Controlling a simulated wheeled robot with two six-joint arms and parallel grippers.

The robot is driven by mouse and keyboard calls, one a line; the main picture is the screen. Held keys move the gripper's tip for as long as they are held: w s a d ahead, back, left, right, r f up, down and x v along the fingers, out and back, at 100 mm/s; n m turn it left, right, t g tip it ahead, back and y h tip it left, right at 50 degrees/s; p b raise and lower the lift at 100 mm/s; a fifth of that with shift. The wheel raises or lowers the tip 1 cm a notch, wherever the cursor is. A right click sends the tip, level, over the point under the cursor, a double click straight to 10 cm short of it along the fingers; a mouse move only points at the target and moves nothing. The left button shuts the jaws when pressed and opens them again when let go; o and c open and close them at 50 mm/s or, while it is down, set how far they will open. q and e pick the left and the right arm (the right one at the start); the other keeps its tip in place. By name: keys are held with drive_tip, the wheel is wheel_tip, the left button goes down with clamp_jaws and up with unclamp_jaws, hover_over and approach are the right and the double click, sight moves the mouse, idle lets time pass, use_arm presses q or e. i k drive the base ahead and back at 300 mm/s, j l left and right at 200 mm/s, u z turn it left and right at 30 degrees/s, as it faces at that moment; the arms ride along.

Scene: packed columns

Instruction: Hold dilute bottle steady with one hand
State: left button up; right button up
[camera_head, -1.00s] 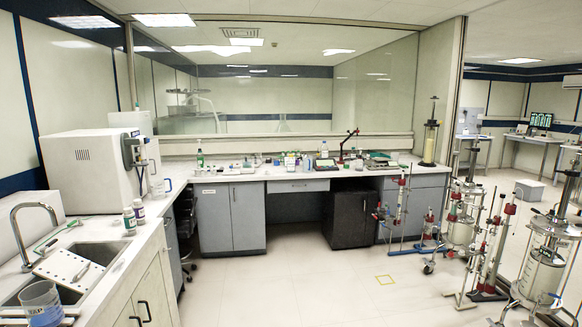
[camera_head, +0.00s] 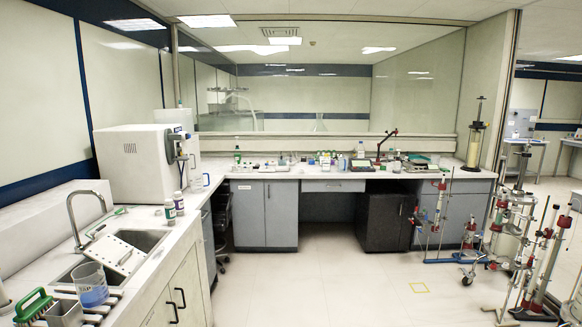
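Neither of my grippers is in view. Two small bottles stand upright side by side on the left counter, beyond the sink: a purple-labelled bottle (camera_head: 179,203) and a green-labelled bottle (camera_head: 170,209). Their labels are too small to read. A green bottle (camera_head: 237,156) and a white bottle (camera_head: 361,151) stand on the far bench. I cannot tell which one is the dilute bottle. Nothing is seen holding any of them.
A large white instrument (camera_head: 137,163) stands behind. Stands with red clamps (camera_head: 542,262) crowd the right. The middle floor is clear.

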sight(326, 162)
drive_tip(key=i, duration=5.45)
drive_tip(key=i+j+z, duration=0.2)
drive_tip(key=i, duration=0.4)
drive_tip(key=i+j+z, duration=0.1)
drive_tip(key=i+z, duration=0.15)
drive_tip(key=i, duration=0.3)
